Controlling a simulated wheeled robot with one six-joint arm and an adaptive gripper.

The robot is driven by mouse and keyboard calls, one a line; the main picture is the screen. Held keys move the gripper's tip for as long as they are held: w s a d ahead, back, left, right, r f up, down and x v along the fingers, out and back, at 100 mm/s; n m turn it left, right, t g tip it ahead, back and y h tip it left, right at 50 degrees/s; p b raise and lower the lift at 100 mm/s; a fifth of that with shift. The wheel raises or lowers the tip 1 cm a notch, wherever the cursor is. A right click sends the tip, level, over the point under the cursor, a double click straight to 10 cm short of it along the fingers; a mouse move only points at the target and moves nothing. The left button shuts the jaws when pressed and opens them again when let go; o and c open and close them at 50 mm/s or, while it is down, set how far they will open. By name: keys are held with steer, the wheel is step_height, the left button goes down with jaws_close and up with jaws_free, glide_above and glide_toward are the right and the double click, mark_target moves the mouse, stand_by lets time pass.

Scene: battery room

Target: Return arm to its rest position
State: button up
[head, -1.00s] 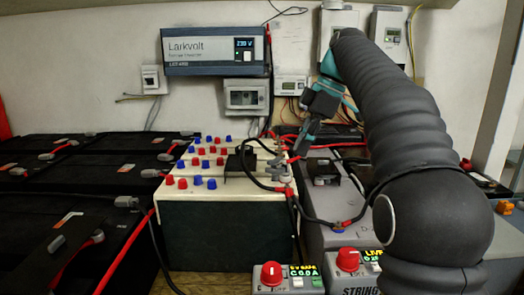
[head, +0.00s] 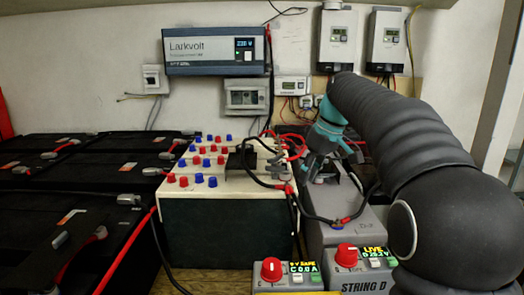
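My arm (head: 395,130), in a dark ribbed sleeve, reaches in from the lower right of the head view. It bends at a large rounded joint at the right and runs up and back to a teal wrist. My gripper (head: 314,167) hangs below the wrist, tilted down and left, near the top of a grey battery (head: 345,215) and just right of the white-topped battery block. Its fingers are small and dark against cables, so I cannot tell whether they are open or touching anything.
A cream-topped block (head: 205,188) with red and blue caps stands left of my gripper, with black cables looping nearby. Dark batteries (head: 60,220) fill the left. Two control boxes with red knobs (head: 271,270) stand in front. A Larkvolt unit (head: 215,50) hangs on the wall.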

steer(key=s+d+f+m+t+h, duration=0.1)
steer(key=s+f, duration=0.3)
steer(key=s, duration=0.6)
steer(key=s+d+f+m+t+h, duration=0.1)
steer(key=s+f+m, duration=0.3)
steer(key=s, duration=0.7)
steer(key=s+d+f+m+t+h, duration=0.1)
steer(key=s+d+f+m, duration=0.1)
steer(key=s+f, duration=0.4)
steer(key=s+m, duration=0.1)
steer(key=s, duration=0.4)
steer(key=shift+t, duration=0.4)
